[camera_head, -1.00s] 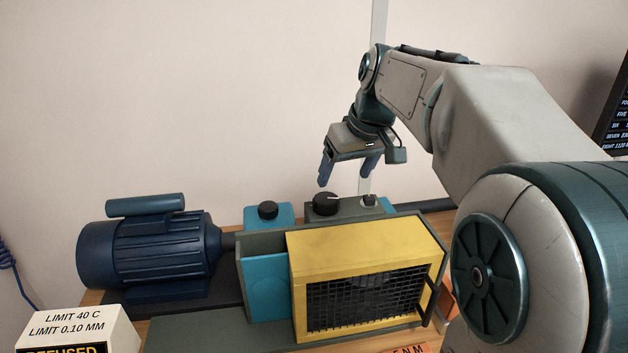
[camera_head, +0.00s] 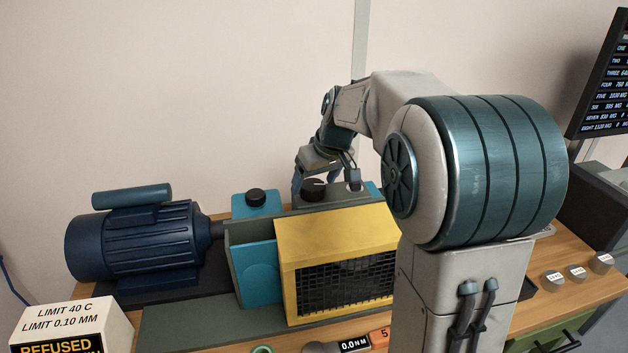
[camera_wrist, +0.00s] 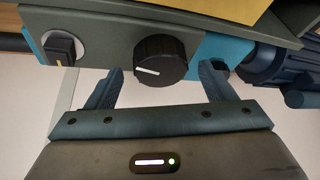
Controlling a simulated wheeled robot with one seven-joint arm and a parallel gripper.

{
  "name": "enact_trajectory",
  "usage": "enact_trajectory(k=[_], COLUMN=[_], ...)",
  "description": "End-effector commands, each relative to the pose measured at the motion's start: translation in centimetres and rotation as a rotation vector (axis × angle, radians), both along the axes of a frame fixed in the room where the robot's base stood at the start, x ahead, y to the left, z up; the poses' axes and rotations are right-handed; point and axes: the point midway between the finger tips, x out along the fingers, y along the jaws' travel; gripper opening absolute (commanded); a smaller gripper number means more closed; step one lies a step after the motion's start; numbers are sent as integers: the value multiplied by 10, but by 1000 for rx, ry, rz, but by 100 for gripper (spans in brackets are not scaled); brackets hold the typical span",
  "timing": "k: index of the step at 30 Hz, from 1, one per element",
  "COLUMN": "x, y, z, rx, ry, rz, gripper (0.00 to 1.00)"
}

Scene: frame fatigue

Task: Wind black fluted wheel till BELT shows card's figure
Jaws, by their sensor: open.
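A black fluted wheel (camera_head: 313,188) with a white pointer line sits on the grey-green housing behind the yellow guard. It also shows in the wrist view (camera_wrist: 160,60). My gripper (camera_head: 314,179) is open and down at this wheel. In the wrist view its fingertips (camera_wrist: 161,72) lie left and right of the wheel, with a gap on each side. A small dark readout (camera_head: 355,345) showing 0.0 NM is at the front edge of the head view. An orange card (camera_head: 381,338) beside it shows a 5; the rest is cut off or hidden by my arm.
A second black knob (camera_head: 256,197) is on a teal block to the left. The yellow guard (camera_head: 330,237) and blue motor (camera_head: 135,240) stand in front and left. A white block (camera_head: 70,325) reads LIMIT 40 C.

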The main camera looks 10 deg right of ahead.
Motion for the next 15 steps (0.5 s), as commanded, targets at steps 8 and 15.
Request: enact_trajectory(k=[8,15], x=[3,3], y=[2,2], z=[-10,-9], rx=[0,0], ry=[0,0], rz=[0,0], gripper=[76,51])
